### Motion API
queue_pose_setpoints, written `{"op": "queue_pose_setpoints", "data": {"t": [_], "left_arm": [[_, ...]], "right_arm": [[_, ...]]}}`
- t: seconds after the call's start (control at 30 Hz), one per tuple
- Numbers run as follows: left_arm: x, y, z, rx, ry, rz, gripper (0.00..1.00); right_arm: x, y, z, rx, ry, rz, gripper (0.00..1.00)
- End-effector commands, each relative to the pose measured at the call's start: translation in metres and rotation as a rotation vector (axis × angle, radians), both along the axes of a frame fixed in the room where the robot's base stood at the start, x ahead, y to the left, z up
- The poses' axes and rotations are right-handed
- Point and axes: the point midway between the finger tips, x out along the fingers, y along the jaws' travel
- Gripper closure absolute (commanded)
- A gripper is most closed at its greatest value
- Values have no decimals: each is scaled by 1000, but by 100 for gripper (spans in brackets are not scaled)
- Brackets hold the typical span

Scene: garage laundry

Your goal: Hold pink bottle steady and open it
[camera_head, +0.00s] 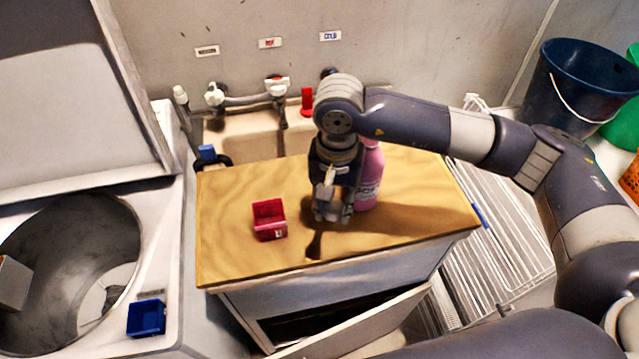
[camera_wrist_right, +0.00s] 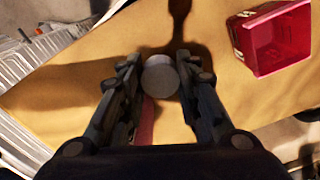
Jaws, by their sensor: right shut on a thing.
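The pink bottle (camera_head: 372,165) stands upright on the wooden tabletop, its top hidden behind my right arm. My right gripper (camera_head: 333,212) is in front of the bottle and to its left, pointing down. It is shut on a round grey-white cap (camera_head: 326,207), which shows between the fingers in the right wrist view (camera_wrist_right: 160,76). The cap looks apart from the bottle and above the table. A pink strip (camera_wrist_right: 146,124) of the bottle shows below the cap in that view. My left gripper is not in view.
A small red open box (camera_head: 268,222) sits left of the gripper on the wooden tabletop (camera_head: 228,250). A sink (camera_head: 250,135) with taps is behind. A washer with an open drum (camera_head: 70,250) and a blue box (camera_head: 146,318) is left. A dark blue bucket (camera_head: 575,85) stands back right.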

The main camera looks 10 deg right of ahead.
Motion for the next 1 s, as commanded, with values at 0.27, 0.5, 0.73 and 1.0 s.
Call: {"op": "queue_pose_setpoints", "data": {"t": [0.27, 0.5, 0.73, 1.0], "left_arm": [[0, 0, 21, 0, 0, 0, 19], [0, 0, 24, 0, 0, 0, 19], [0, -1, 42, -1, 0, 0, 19], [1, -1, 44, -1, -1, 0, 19]], "right_arm": [[50, 10, -3, -1, 1, 0, 98], [65, 12, -6, 0, 1, 1, 98], [68, 13, -26, -2, 6, 0, 98], [70, 13, -42, 0, 0, 2, 98]]}}
